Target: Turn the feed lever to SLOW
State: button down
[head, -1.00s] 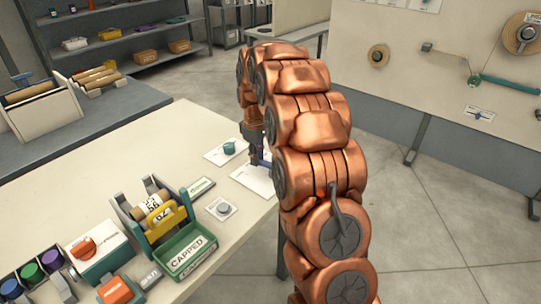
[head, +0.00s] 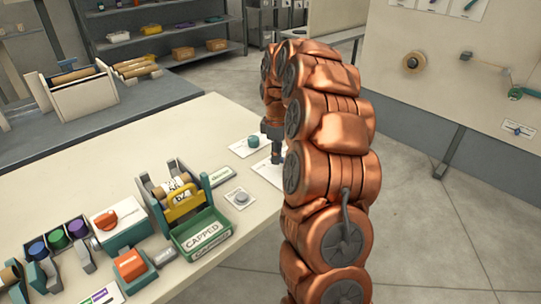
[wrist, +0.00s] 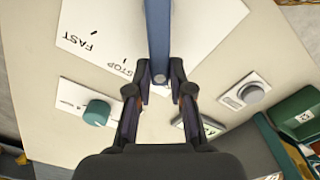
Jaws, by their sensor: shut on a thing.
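The feed lever (wrist: 158,35) is a long blue bar in the wrist view. It runs from the top edge down to a round grey spot between my fingers. It lies over a white plate (wrist: 205,25) marked FAST and STOP, with both words left of the bar. I see no SLOW mark, and the plate's part under the bar and gripper is hidden. My gripper (wrist: 159,78) is shut on the lever's near end. In the head view my gripper (head: 273,152) points down at the plate (head: 268,172), and I cannot make out the lever there.
A teal knob (wrist: 97,112) is left of my gripper and a grey button (wrist: 251,93) is right. In the head view, a green CAPPED tray (head: 202,232) and a roller unit (head: 176,192) stand nearer on the table. The table's right edge is close to my arm.

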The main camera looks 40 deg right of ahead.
jog(key=c, duration=1)
grip_release()
jog(key=shift+c, duration=0.2)
notch_tip(320, 180, up, 12)
